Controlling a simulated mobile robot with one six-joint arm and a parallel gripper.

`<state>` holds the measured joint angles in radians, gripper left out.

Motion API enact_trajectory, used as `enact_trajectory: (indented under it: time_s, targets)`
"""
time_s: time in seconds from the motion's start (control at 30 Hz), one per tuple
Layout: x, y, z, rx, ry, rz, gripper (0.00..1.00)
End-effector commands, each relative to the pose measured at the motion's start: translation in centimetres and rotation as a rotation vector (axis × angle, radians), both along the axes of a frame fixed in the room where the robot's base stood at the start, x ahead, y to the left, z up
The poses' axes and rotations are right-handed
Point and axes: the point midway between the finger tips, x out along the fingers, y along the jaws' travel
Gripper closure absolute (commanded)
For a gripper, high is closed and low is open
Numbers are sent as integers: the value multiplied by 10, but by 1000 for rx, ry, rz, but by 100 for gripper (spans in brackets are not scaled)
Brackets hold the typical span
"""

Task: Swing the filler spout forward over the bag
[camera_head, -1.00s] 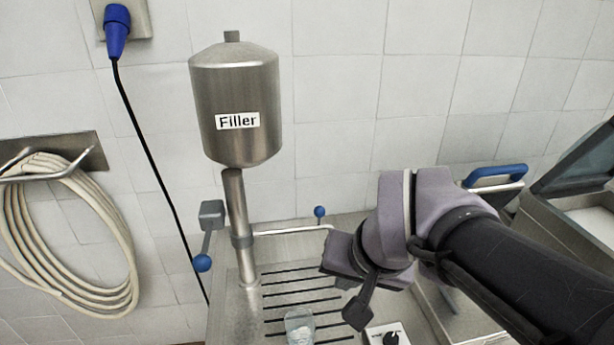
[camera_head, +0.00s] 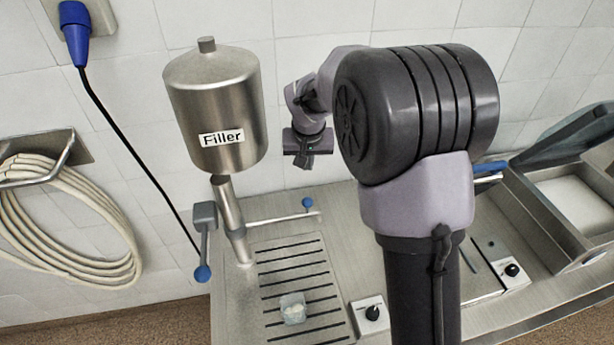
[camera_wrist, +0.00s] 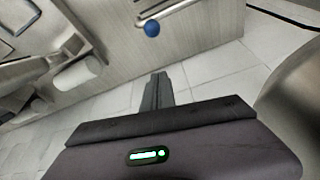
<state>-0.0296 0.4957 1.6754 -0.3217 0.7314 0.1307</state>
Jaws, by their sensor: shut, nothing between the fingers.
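The filler is a steel tank (camera_head: 215,110) labelled "Filler" on a steel post (camera_head: 232,215). A thin spout pipe (camera_head: 275,218) runs right from the post, with a blue ball (camera_head: 307,203) near its end. The ball also shows in the wrist view (camera_wrist: 152,28). A small clear bag with pale contents (camera_head: 292,308) sits on the slotted drain plate (camera_head: 262,325), in front of the pipe. My gripper (camera_head: 304,164) is shut and empty, right of the tank and above the ball, apart from it. Its closed fingers (camera_wrist: 158,90) show in the wrist view.
A grey lever with a blue ball (camera_head: 202,273) hangs left of the post. A control box with a black knob (camera_head: 372,313) stands right of the bag. A coiled hose (camera_head: 60,235) hangs on the left wall. My arm covers the middle right.

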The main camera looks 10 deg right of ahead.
Motion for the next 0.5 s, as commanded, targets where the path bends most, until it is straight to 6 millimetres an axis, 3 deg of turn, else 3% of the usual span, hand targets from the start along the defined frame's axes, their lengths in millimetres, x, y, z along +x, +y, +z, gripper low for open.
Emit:
enact_trajectory:
  time_s: [0.4, 0.5]
  targets:
    - [29, -6, -85, 1, 4, 0, 100]
    - [14, -3, -87, 1, 0, 1, 100]
